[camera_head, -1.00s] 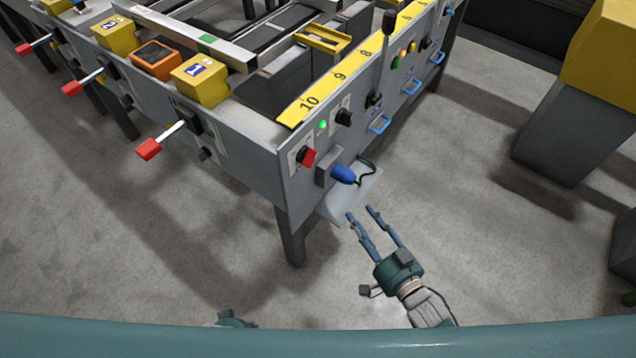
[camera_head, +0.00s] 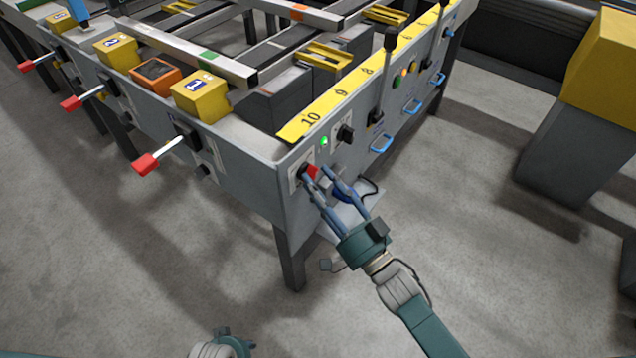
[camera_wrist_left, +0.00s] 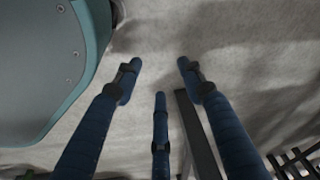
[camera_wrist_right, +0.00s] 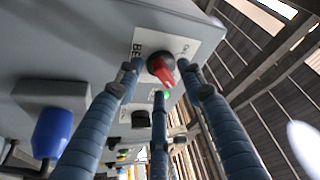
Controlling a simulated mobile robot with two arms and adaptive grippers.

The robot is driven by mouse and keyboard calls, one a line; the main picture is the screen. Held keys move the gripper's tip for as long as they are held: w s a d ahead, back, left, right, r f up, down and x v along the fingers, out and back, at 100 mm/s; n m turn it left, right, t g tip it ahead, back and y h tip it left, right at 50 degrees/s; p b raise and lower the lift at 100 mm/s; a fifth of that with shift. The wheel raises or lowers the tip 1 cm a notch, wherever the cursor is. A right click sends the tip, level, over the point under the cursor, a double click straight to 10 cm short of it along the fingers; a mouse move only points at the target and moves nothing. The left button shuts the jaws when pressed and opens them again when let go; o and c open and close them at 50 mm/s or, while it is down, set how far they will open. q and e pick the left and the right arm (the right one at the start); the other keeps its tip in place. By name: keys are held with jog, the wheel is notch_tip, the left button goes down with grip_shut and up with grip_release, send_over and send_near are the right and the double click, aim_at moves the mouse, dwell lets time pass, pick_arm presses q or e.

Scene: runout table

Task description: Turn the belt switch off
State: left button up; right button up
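The belt switch is a red rotary knob (camera_head: 311,171) on a white plate at the near corner of the grey table's front panel. In the right wrist view the red knob (camera_wrist_right: 161,68) sits on a plate whose visible letters read "BE" and "ON", with its pointer slanting down and right. My right gripper (camera_head: 319,175) is at the panel, its fingers spread around the knob. In the right wrist view the fingertips are apart, with the knob between them; contact cannot be told. My left gripper (camera_wrist_left: 159,75) is open and empty over the floor, away from the table.
A blue handle (camera_wrist_right: 52,133) on a grey box sits beside the switch, close to the right fingers. A lit green lamp (camera_head: 324,141) and a black knob (camera_head: 345,134) are further along the panel. Red-tipped levers (camera_head: 147,163) stick out on the left side.

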jog(key=shift+w+a, duration=0.1)
jog(key=shift+w, duration=0.05)
jog(key=shift+c, duration=0.5)
grip_shut()
